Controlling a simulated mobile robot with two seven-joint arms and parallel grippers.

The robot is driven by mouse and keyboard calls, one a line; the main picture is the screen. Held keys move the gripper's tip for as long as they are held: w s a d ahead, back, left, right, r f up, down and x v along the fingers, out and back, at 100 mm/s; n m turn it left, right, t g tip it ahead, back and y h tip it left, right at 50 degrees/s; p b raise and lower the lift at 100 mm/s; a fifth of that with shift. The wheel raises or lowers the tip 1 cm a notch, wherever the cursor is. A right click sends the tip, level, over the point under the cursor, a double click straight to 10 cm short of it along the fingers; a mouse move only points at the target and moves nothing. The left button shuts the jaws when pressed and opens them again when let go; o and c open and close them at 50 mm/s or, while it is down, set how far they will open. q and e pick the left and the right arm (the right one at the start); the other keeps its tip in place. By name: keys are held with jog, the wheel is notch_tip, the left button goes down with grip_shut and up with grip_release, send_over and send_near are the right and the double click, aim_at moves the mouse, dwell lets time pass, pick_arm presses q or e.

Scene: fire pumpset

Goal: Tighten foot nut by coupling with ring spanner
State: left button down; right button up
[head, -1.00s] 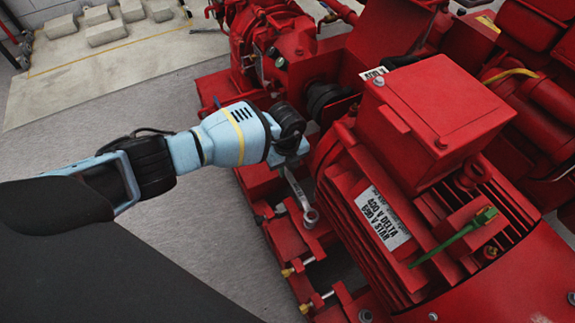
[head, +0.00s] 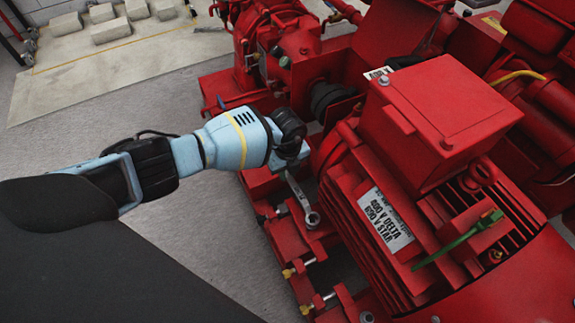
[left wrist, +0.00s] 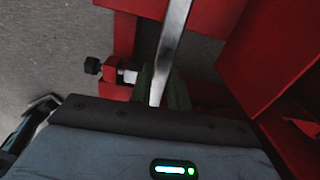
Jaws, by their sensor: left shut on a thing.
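My left gripper (head: 289,158) is shut on the shaft of a silver ring spanner (head: 298,193). The spanner points down toward the front of the picture, its ring end beside the red motor (head: 400,180), low over the red base frame. I cannot tell whether the ring is around a nut; the foot nut is not clear to see. In the left wrist view the spanner shaft (left wrist: 172,45) runs up out of the frame from between the fingers. The black coupling (head: 332,98) lies beyond the gripper. My right gripper is not in view.
Side bolts (head: 288,272) stick out from the base frame; a dark-headed bolt (left wrist: 95,66) shows in the left wrist view. The motor's body and terminal box (head: 440,110) stand close on the right. Grey floor is free at left.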

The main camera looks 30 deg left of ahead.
pick_arm(q)
jog(key=shift+f, duration=0.35)
jog(key=shift+f+b, duration=0.25)
jog(key=shift+b, duration=0.05)
jog(key=shift+f+b, duration=0.35)
jog(key=shift+f, duration=0.25)
dwell(0.4)
jog(key=shift+s+a+n+p, duration=0.2)
jog(key=shift+s+n+p, duration=0.15)
jog(key=shift+p, duration=0.15)
jog(key=shift+r, duration=0.15)
